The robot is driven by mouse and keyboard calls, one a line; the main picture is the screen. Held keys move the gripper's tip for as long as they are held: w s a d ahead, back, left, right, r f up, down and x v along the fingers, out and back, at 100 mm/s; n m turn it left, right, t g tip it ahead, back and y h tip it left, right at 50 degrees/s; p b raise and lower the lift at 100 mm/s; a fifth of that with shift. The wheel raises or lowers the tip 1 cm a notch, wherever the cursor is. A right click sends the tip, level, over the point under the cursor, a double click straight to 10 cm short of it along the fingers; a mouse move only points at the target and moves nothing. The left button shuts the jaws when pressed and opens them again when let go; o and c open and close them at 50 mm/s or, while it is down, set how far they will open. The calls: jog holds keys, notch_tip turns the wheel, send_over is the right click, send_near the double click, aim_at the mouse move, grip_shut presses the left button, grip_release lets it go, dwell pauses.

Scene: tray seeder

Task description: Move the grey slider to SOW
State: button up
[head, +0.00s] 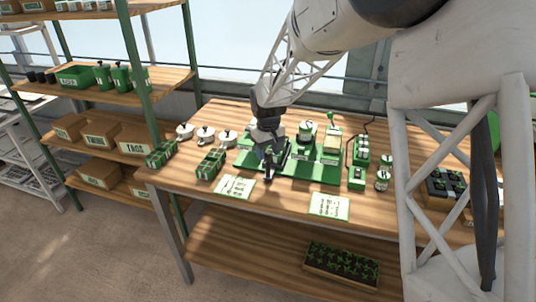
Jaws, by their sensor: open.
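The tray seeder is a green machine on a green base plate (305,169) in the middle of the wooden bench. My gripper (267,168) points down over the left part of the seeder, near its front edge. Its jaws are open, and I cannot tell whether they touch anything. The grey slider and the SOW mark cannot be made out; my gripper and wrist cover that part of the machine.
White-lidded pots (206,136) and green racks (210,163) stand left of the seeder. Printed cards (329,206) lie along the front. A green control box (357,177) with a cable and a dark seedling tray (447,187) are to the right.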

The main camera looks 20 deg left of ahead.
jog(key=shift+f, duration=0.65)
grip_shut()
